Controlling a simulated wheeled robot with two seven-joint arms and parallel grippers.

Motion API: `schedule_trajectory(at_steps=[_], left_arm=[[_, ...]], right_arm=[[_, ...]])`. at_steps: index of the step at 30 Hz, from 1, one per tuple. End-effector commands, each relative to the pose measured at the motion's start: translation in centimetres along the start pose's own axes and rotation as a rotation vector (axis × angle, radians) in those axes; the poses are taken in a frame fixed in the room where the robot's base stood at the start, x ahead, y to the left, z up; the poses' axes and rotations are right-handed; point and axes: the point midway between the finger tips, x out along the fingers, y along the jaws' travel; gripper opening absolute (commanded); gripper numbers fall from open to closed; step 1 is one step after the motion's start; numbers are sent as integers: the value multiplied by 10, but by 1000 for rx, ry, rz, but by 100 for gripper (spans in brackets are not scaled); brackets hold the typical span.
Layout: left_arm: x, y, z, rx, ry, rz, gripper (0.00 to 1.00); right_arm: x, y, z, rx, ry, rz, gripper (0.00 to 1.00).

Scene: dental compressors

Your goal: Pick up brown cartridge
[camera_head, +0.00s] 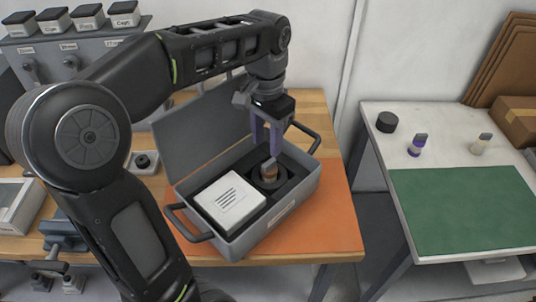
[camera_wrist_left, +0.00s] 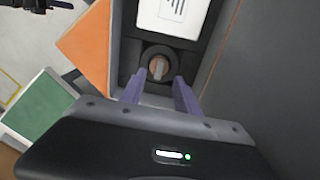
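The brown cartridge (camera_head: 268,170) stands in a round dark holder inside the open grey case (camera_head: 262,233). In the left wrist view the brown cartridge (camera_wrist_left: 158,68) shows from above, with a grey tab on top, between and beyond the fingertips. My left gripper (camera_head: 266,149) has purple fingers and is over the case, above the cartridge. In the left wrist view the left gripper (camera_wrist_left: 158,84) has its fingers apart with nothing between them. Whether the fingers reach down beside the cartridge is hard to tell.
A white box (camera_head: 229,203) sits in the case beside the cartridge. The case's raised lid (camera_head: 200,130) stands close behind the gripper. The case rests on an orange mat (camera_head: 335,225). A right-hand table holds a green mat (camera_head: 465,210), a purple-banded cartridge (camera_head: 416,147) and a pale one (camera_head: 480,145).

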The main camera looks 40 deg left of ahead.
Motion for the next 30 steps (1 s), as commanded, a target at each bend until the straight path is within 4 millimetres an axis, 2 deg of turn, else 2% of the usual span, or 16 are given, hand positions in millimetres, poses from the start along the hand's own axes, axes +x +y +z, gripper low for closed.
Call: schedule_trajectory(at_steps=[11,20,30], left_arm=[[-1,0,1,0,0,-1,38],[23,-1,1,-1,-2,-1,38],[26,0,0,0,-1,-1,38]], right_arm=[[0,1,0,2,-1,1,0],[-1,0,0,1,-1,1,0],[-1,0,0,1,-1,1,0]])
